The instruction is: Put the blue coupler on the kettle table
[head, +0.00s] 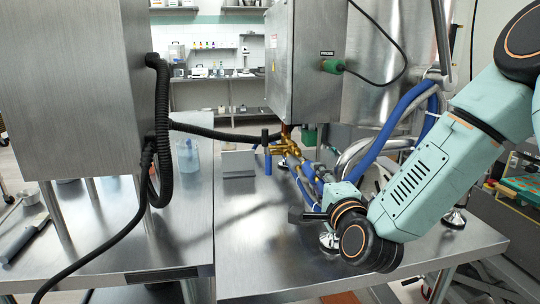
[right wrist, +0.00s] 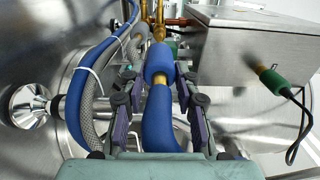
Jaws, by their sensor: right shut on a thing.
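The blue coupler (right wrist: 159,62) is a thick blue sleeve with brass at its lower end, in the middle of the right wrist view. A blue hose (right wrist: 160,128) runs from it toward my wrist. My right gripper (right wrist: 159,78) is shut on the coupler, one dark finger on each side. In the head view my right gripper (head: 318,190) is low over the kettle table (head: 250,265), and my wrist partly hides it. I cannot make out the coupler clearly there. My left gripper is not in view.
A brass valve (head: 283,145) stands behind my gripper, below a steel control box (head: 305,60). Blue and grey hoses (head: 395,125) hang close by at the right. A small grey block (head: 238,163) stands on the table. The table's front left is clear.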

